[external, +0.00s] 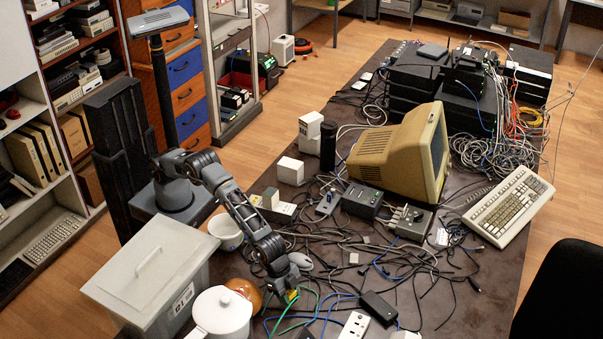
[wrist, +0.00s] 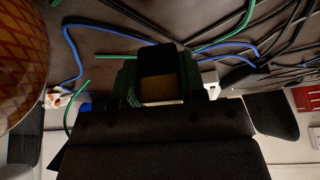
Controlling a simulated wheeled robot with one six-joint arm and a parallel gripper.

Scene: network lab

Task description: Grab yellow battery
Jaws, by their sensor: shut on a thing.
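The yellow battery (external: 291,295) shows as a small yellow patch at the end of my arm, low in the middle of the external view. My gripper (external: 290,293) is down close to the table among the cables there. In the wrist view the battery (wrist: 162,90) is between the fingers, with a dark yellow part and a black part. My gripper (wrist: 160,82) is shut on it. The fingers hide its sides. I cannot tell whether the battery touches the table.
Green and blue cables (external: 307,296) lie around the gripper. An orange rounded object (external: 243,291) and a white lidded pot (external: 221,312) stand close on the left. A grey lidded bin (external: 160,270) is farther left. A black adapter (external: 379,308) and white power strip (external: 354,326) lie right.

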